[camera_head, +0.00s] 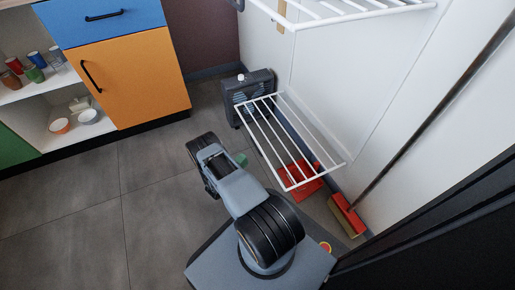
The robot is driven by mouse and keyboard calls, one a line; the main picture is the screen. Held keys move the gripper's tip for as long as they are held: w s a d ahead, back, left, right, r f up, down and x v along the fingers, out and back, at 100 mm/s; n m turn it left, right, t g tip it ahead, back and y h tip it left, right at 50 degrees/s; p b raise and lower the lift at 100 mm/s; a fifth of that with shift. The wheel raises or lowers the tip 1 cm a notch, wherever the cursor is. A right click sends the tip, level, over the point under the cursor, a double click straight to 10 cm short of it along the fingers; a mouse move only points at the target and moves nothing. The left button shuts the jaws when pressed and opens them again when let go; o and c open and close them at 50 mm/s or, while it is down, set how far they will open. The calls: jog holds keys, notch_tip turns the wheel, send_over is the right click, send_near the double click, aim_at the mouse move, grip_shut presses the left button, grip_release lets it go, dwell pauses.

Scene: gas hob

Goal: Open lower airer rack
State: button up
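The lower airer rack (270,141) is a white wire frame with several bars. It stands out from the white wall panel at the right of centre, apparently folded out, though its exact tilt is hard to judge. The upper airer rack (345,12) also stands out from the wall, cut off by the top edge. My arm rises from my base to the left of the lower rack. The dark end of my arm (207,160) shows left of the rack and apart from it in the picture. The gripper's fingers cannot be made out.
A dark heater (250,93) stands on the floor behind the lower rack. A red dustpan (301,180) and a red-headed broom (347,215) are near the wall. An orange cabinet (130,78) stands at left. Tiled floor is clear between.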

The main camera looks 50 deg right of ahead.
aim_at(256, 146)
jog(key=d, duration=0.3)
jog(key=d+r+b, duration=0.1)
jog(key=d, duration=0.2)
jog(key=d+b, duration=0.1)
jog(key=d, duration=0.2)
jog(key=shift+d+r, duration=0.15)
jog(key=shift+r, duration=0.2)
grip_shut()
